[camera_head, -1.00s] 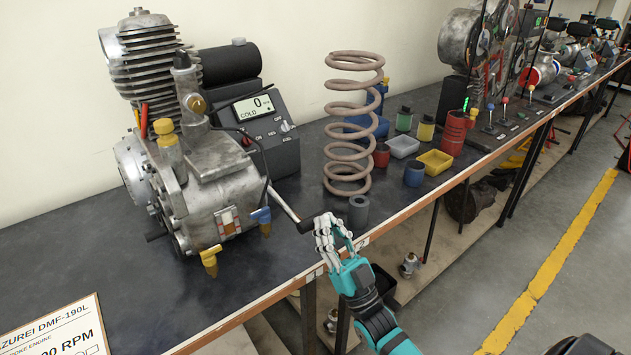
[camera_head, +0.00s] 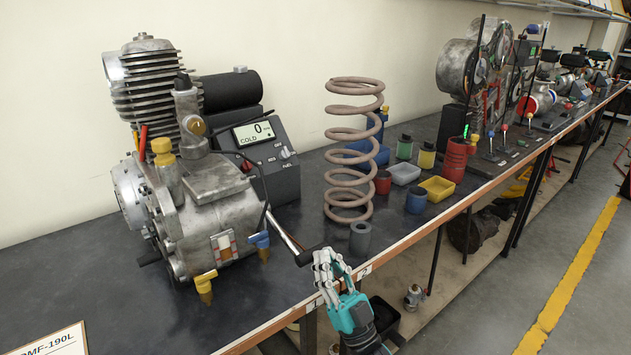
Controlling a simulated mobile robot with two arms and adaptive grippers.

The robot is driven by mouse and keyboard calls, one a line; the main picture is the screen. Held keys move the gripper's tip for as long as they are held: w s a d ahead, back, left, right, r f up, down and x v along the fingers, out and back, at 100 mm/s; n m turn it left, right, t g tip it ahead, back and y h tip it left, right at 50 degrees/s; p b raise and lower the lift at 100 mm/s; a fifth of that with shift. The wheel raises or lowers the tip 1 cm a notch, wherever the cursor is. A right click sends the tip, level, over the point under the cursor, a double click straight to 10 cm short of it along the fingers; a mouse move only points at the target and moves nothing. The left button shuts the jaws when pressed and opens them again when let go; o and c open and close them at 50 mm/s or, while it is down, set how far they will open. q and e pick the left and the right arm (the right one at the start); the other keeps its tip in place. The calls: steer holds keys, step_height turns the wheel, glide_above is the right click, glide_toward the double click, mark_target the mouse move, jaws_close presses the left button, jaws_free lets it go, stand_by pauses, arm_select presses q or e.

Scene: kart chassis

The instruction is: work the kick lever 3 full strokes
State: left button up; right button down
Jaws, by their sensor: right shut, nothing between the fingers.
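The small engine (camera_head: 195,190) stands on the dark bench at the left. Its kick lever (camera_head: 288,232) is a thin metal arm slanting down to the right from the engine's right side, ending in a dark grip (camera_head: 312,256) near the bench's front edge. My right gripper (camera_head: 327,270) is shut and empty, with its fingers right beside the dark grip. I cannot tell whether they touch it. The display box (camera_head: 262,150) behind the engine reads 0 and COLD. My left gripper is out of view.
A tall coil spring (camera_head: 350,150) and a grey cylinder (camera_head: 360,238) stand right of the lever. Small jars and trays, including a yellow tray (camera_head: 437,188), sit further right. A placard (camera_head: 55,343) stands at the lower left. The floor right of the bench is open.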

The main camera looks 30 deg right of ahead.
steer(key=shift+f, duration=0.45)
steer(key=v, duration=1.1)
steer(key=shift+s, duration=0.35)
stand_by(0.6)
